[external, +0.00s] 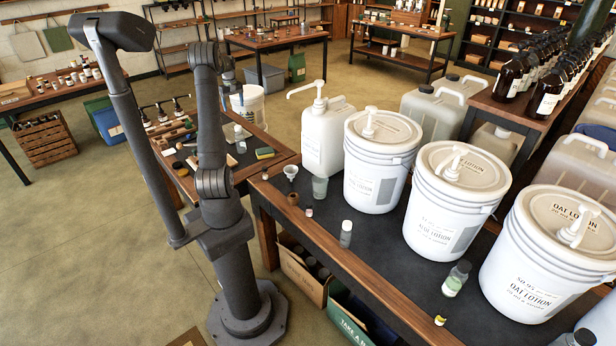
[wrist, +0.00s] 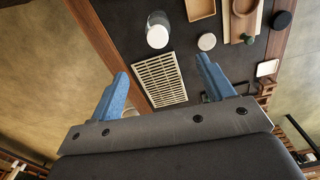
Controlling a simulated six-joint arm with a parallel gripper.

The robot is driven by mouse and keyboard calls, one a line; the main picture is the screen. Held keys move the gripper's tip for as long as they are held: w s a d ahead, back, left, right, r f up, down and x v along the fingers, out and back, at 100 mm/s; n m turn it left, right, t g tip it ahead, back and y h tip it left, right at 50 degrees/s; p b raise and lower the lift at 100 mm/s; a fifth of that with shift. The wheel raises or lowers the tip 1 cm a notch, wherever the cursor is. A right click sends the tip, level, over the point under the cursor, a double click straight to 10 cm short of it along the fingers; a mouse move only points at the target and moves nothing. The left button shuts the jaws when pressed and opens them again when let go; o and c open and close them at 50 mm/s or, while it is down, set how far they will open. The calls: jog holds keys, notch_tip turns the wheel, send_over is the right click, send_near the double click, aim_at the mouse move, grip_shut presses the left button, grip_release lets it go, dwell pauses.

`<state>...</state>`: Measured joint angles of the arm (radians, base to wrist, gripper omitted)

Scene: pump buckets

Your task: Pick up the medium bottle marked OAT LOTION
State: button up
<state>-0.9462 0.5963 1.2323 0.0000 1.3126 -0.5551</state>
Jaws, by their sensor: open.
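My gripper (wrist: 162,66) shows in the wrist view with two blue fingers spread wide and nothing between them. It hangs above a dark work surface with a pale slotted grate (wrist: 160,80). A clear container with a white top (wrist: 157,36) stands beyond the grate. In the external view, small bottles stand on the long counter: a white-labelled bottle (external: 346,234) and a clear bottle with a pale green label (external: 456,279). Another clear bottle (external: 240,138) stands on the small table. Their labels are too small to read, so I cannot tell which is OAT LOTION.
Large white pump buckets line the counter; the right one (external: 550,262) reads OAT LOTION. A white jug (external: 325,140), a greenish cup (external: 320,188) and a funnel (external: 291,172) stand left of them. The wrist view shows a wooden tray (wrist: 200,9) and round lid (wrist: 206,41).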

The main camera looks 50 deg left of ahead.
send_near(239, 133)
jog(key=f, duration=0.2)
jog(key=a+f, duration=0.1)
jog(key=f, duration=0.2)
jog(key=shift+a+f, duration=0.3)
jog(key=shift+f, duration=0.05)
jog(key=shift+w+f, duration=0.2)
jog(key=shift+f, duration=1.1)
jog(key=shift+w+f, duration=0.15)
jog(key=shift+f, duration=1.15)
jog(key=c, duration=1.3)
